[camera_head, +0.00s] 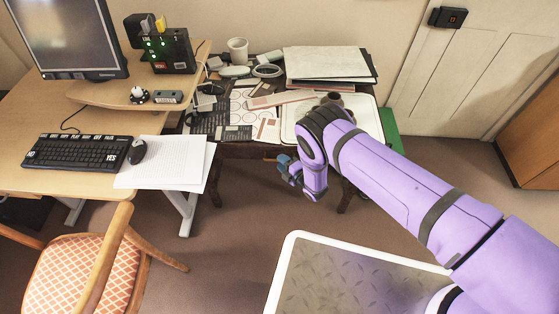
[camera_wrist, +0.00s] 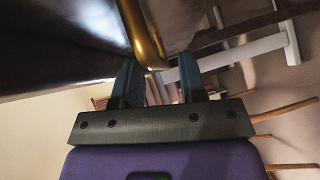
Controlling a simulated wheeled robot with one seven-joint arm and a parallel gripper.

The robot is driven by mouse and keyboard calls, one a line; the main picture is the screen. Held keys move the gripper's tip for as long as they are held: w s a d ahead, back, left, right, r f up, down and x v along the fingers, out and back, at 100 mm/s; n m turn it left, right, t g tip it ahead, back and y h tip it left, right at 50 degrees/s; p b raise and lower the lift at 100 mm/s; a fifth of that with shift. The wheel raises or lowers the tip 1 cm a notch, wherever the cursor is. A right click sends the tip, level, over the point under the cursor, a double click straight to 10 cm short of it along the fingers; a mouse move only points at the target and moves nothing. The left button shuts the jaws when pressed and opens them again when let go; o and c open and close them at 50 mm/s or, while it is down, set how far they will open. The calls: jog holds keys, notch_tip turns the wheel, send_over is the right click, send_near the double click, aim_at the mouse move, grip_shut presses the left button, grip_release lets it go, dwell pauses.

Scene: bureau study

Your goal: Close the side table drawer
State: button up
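The side table (camera_head: 232,149) is dark wood and stands against the wall in the head view, its top crowded with things. My arm hides much of its right front, so how far the drawer stands out cannot be told. My gripper (camera_head: 286,170) is low in front of the table's front edge. In the wrist view my gripper (camera_wrist: 160,75) has its two blue-grey fingers apart. A brass handle (camera_wrist: 143,35) runs along a dark glossy surface (camera_wrist: 65,35) and its near end lies around the gap between the fingertips. Whether a finger touches it is unclear.
A desk (camera_head: 60,110) with monitor, keyboard and papers (camera_head: 165,165) stands at left. A chair (camera_head: 85,270) is at lower left. A white-rimmed metal-plate platform (camera_head: 350,280) is at the bottom. Open floor lies between chair and platform. A door (camera_head: 470,70) is at right.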

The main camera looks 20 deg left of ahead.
jog(key=v, duration=0.8)
jog(key=shift+s+d, duration=0.15)
jog(key=shift+d, duration=0.15)
